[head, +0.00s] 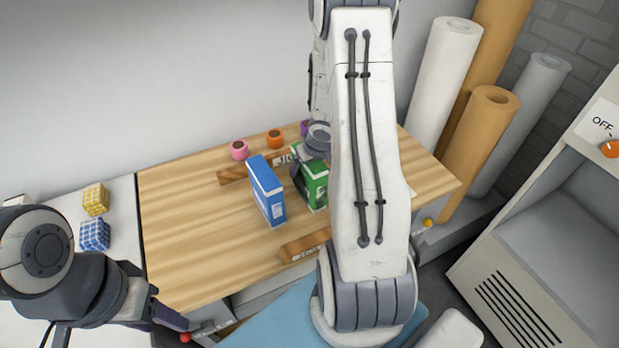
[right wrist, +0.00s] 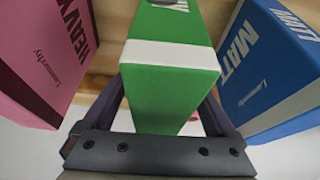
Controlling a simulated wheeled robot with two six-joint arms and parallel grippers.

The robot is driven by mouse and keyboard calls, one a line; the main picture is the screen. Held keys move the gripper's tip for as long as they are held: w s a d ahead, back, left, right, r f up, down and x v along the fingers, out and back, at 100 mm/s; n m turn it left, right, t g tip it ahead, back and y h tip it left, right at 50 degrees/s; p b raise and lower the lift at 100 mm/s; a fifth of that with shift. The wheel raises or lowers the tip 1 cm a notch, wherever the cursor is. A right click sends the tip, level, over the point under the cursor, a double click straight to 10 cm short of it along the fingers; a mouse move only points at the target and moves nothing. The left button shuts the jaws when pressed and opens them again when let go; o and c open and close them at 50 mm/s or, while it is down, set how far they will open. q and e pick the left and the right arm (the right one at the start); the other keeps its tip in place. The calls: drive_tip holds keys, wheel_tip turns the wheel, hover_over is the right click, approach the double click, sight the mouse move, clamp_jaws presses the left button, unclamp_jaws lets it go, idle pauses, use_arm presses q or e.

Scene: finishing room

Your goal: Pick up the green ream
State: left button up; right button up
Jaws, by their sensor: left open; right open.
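The green ream (head: 315,188) stands upright on the wooden table, partly hidden behind my right arm in the head view. My right gripper (head: 312,172) is at it, with one finger showing on its left side. In the right wrist view the green ream (right wrist: 168,80), with a white band, lies between the two spread fingers of the right gripper (right wrist: 165,110). The fingers are open, and I cannot tell whether they touch it. My left gripper (head: 168,312) is open and empty at the table's front left, far from the ream.
A blue ream (head: 266,190) stands close left of the green one; it also shows in the right wrist view (right wrist: 268,70). A pink ream (right wrist: 45,60) stands on the other side. Pink (head: 239,150) and orange (head: 275,139) rolls sit behind. The table's left part (head: 185,225) is clear.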

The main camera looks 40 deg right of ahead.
drive_tip(key=shift+f, duration=0.25)
idle(0.3)
clamp_jaws()
